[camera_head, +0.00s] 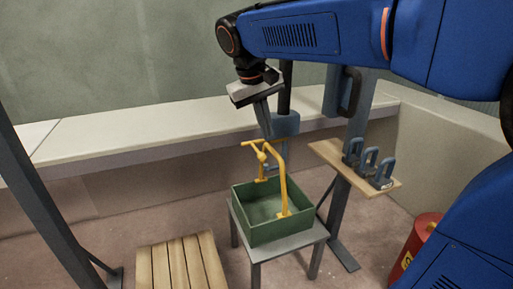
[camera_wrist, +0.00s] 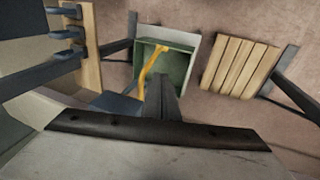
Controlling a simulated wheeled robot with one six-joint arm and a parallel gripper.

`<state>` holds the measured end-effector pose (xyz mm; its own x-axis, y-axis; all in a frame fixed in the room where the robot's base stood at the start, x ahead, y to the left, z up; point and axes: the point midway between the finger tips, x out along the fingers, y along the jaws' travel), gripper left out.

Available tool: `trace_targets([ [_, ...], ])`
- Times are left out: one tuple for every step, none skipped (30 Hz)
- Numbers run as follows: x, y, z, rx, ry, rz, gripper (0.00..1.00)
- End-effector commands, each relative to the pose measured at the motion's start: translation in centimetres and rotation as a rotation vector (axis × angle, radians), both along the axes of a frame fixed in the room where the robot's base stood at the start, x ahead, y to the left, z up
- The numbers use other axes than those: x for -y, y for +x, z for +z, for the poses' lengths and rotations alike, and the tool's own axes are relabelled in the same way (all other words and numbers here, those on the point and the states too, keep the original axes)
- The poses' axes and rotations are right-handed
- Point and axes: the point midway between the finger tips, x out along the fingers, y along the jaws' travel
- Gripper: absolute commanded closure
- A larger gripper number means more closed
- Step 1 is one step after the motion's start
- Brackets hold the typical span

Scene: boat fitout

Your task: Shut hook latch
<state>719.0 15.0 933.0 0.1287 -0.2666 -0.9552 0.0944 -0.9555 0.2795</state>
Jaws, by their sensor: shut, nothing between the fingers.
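My gripper (camera_head: 268,134) points down, its fingers together and empty, above the green box. In the wrist view the closed fingers (camera_wrist: 163,90) show in front of the box. Close behind or beside the fingertips is a blue-grey block (camera_head: 287,125) on a dark upright; I cannot tell if they touch. A blue-grey piece also shows left of the fingers in the wrist view (camera_wrist: 118,103). A dark curved handle-like piece (camera_head: 349,92) is on a grey post to the right. I cannot tell which piece is the hook latch or its state.
A green open box (camera_head: 262,232) with a bent yellow bar (camera_head: 283,180) standing up from it rests on a grey stool (camera_head: 288,246). A wooden shelf (camera_head: 330,152) holds several blue-grey loops (camera_head: 370,160). A slatted wooden bench (camera_head: 180,265) and a red canister (camera_head: 418,236) stand lower down.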

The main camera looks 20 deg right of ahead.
Motion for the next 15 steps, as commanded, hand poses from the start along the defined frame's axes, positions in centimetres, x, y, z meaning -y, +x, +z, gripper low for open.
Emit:
trace_targets([
  [-0.9, 1.1, 0.3, -0.007, -0.015, 0.003, 1.00],
  [-1.3, 1.6, 0.5, -0.011, -0.024, 0.002, 1.00],
  [-1.8, 2.3, 0.8, -0.014, -0.035, 0.000, 1.00],
  [-2.3, 2.8, 0.9, -0.018, -0.044, 0.000, 1.00],
  [-2.7, 3.2, 1.1, -0.021, -0.052, -0.001, 1.00],
  [-3.2, 3.8, 1.3, -0.024, -0.064, -0.003, 1.00],
  [-3.5, 4.2, 1.4, -0.025, -0.070, -0.004, 1.00],
  [-3.9, 4.6, 1.5, -0.027, -0.077, -0.005, 1.00],
  [-4.3, 5.0, 1.7, -0.030, -0.085, -0.006, 1.00],
  [-4.6, 5.3, 1.8, -0.031, -0.090, -0.007, 1.00],
  [-4.8, 5.5, 1.9, -0.032, -0.095, -0.008, 1.00],
  [-5.1, 5.8, 2.0, -0.033, -0.102, -0.009, 1.00],
  [-5.2, 6.0, 2.0, -0.035, -0.106, -0.010, 1.00],
  [-5.4, 6.1, 2.1, -0.035, -0.108, -0.011, 1.00],
  [-5.6, 6.3, 2.1, -0.035, -0.111, -0.012, 1.00],
])
